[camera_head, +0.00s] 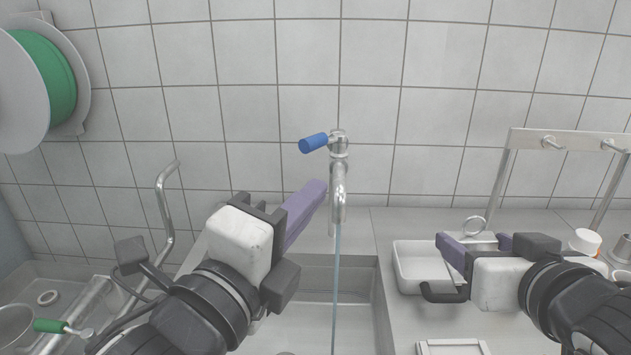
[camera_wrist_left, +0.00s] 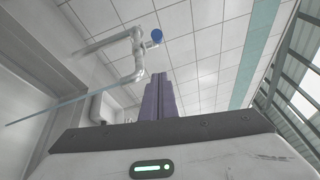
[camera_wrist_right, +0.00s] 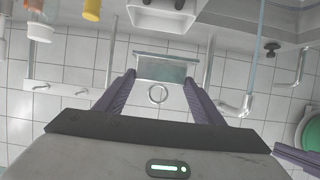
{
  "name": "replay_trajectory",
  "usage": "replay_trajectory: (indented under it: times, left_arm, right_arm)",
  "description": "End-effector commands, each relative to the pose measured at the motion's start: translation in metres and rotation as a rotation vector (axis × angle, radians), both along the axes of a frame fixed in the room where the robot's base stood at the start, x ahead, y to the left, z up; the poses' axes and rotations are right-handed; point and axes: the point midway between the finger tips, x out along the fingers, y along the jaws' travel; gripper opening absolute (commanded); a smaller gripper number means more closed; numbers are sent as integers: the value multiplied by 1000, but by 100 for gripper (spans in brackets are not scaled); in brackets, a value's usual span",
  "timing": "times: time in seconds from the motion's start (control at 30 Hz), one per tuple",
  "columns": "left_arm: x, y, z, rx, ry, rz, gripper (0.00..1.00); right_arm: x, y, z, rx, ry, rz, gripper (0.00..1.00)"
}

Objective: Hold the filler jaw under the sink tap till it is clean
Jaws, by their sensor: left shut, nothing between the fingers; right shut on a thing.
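The sink tap (camera_head: 338,185) with a blue lever (camera_head: 314,143) stands in the middle, and a thin water stream (camera_head: 336,290) falls from it into the sink (camera_head: 270,335). My left gripper (camera_head: 318,190) is shut and empty, its purple fingers just left of the spout; they also show together in the left wrist view (camera_wrist_left: 160,95). My right gripper (camera_head: 470,243) is right of the stream, clear of it. In the right wrist view its fingers are apart, with a metal plate and ring between their tips, seemingly the filler jaw (camera_wrist_right: 165,68). Dirt on it cannot be told.
A white tray (camera_head: 412,262) lies below and behind my right gripper. A metal rail with hooks (camera_head: 575,137) and a white cup with orange (camera_head: 584,241) stand at the right. A green reel (camera_head: 45,80) hangs at upper left, above a bent metal pipe (camera_head: 163,205).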

Motion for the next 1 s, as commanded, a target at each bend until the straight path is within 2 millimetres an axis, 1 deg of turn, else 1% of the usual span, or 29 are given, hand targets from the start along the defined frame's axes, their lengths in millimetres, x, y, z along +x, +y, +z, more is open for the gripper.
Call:
replay_trajectory:
  times: [0.03,0.17,0.2,0.23,0.5,0.6,0.7,0.8,1.0]
  left_arm:
    - [1,-2,-6,-3,-5,-3,0]
    - [1,-6,-5,4,-6,-16,0]
    - [12,-10,1,6,1,-12,0]
    - [18,-13,2,6,2,-12,0]
    - [71,-36,6,5,2,-13,0]
    - [81,-22,9,7,0,-8,0]
    - [88,-13,11,6,1,-10,0]
    - [92,-7,12,6,1,-10,0]
    - [94,-4,12,6,0,-13,0]
  right_arm:
    - [0,0,-15,1,-3,0,32]
    - [0,0,-35,0,-3,0,32]
    - [0,0,-25,1,-5,0,32]
    - [0,0,-24,1,-4,0,32]
    - [0,0,-21,1,-4,0,32]
    - [0,0,-19,1,-4,0,32]
    - [0,0,-18,1,-3,0,32]
    - [0,0,-18,1,-3,0,32]
    - [0,0,-18,1,-3,0,32]
